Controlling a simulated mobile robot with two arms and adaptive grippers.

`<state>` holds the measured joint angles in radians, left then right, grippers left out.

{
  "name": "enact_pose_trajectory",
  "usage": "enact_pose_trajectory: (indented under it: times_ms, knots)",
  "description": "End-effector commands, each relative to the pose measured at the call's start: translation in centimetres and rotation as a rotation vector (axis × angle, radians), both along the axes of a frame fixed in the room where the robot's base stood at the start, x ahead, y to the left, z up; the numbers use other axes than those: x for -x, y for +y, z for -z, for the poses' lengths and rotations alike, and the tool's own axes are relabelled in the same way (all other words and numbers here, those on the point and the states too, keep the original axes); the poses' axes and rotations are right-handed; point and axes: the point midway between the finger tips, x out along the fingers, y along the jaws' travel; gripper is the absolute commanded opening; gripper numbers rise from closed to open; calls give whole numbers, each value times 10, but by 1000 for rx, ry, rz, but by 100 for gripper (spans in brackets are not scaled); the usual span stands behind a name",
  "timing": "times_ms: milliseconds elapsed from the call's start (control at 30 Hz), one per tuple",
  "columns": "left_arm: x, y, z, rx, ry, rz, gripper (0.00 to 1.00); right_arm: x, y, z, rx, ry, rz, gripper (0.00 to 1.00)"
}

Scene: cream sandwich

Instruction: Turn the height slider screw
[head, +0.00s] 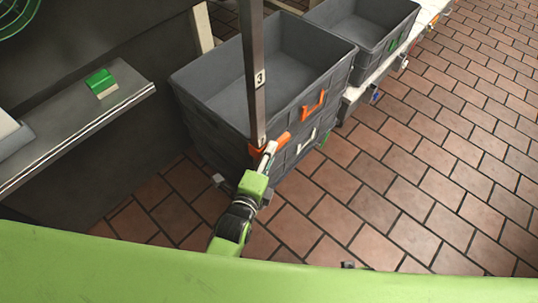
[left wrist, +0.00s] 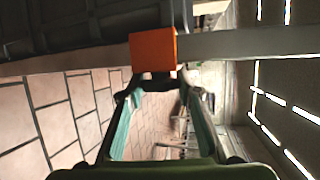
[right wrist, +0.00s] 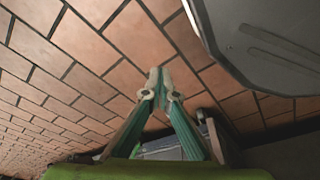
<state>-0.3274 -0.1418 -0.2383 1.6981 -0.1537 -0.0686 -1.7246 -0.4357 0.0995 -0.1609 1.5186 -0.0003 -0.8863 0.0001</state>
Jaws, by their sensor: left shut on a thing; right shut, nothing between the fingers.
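An orange slider (head: 256,151) sits low on a grey upright post (head: 254,80), near the "1" mark. It shows in the left wrist view as an orange block (left wrist: 153,48) around the post, with a dark screw (left wrist: 156,77) on its near side. My left gripper (head: 271,147) reaches the slider from the front. In the left wrist view its fingertips (left wrist: 157,84) are shut on the dark screw; the grip partly hides the screw. My right gripper (right wrist: 158,83) is shut and empty over the tiled floor in the right wrist view, outside the head view.
Stacked grey crates (head: 190,90) stand right behind the post, and another grey crate (head: 395,18) is at the back right. A metal shelf (head: 60,135) with a green-topped block (head: 101,82) is at left. Brown tiled floor (head: 420,160) is open at right.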

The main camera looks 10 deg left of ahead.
Motion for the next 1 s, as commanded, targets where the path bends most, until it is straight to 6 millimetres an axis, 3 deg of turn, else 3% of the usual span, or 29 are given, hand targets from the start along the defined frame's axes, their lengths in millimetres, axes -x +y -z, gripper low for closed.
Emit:
enact_pose_trajectory:
  times_ms: [200, 467, 1000]
  knots:
    - [0, 1, 4, 44, -64, -2, 10, -24, 4, -39, -6, -37, 4, 0]
    - [-1, 1, 4, 100, -140, -1, 10, -38, 5, -90, -7, -66, 9, 0]
    - [-1, 1, 3, 197, -273, -1, 10, -30, 1, -195, -10, -120, 17, 0]
